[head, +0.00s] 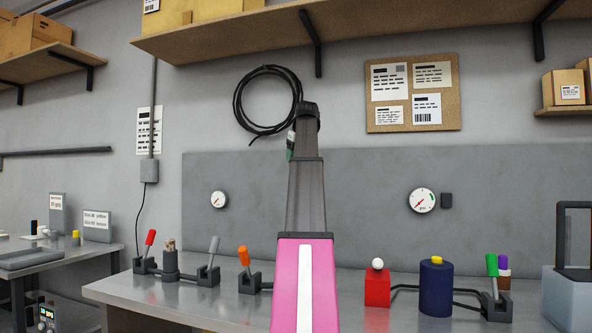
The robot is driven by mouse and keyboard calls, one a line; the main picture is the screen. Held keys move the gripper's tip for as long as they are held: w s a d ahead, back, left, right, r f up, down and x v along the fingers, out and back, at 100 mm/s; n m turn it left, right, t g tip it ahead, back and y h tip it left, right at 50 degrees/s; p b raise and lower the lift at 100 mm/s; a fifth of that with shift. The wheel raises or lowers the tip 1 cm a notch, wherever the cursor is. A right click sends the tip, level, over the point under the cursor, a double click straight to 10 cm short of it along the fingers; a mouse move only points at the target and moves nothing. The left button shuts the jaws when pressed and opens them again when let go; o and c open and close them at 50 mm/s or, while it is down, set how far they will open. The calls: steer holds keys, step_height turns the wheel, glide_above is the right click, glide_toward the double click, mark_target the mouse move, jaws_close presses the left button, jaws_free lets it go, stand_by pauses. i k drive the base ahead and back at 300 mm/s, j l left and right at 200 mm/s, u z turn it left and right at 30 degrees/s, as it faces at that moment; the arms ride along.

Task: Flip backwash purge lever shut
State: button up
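Several levers stand on dark bases along the metal bench (190,300). One has a red handle (150,238) tilted a little right, one a grey handle (214,245) close to upright, one an orange handle (243,256) tilted left. A lever with a green handle (492,265) stands at the right, close to upright. I see no readable label saying which is the backwash purge lever. My arm rises through the middle of the view, its pink link in front of the bench. My gripper does not show; the arm hides part of the bench behind it.
A red block with a white ball (377,264), a dark blue cylinder with a yellow top (437,290) and a grey box (568,300) stand on the right side. Gauges (422,200) sit on the back panel. A shelf (350,30) overhangs above. The bench's front left is clear.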

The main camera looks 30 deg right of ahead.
mark_target(243, 253)
steer(key=k+j, duration=0.8)
steer(key=j, duration=0.1)
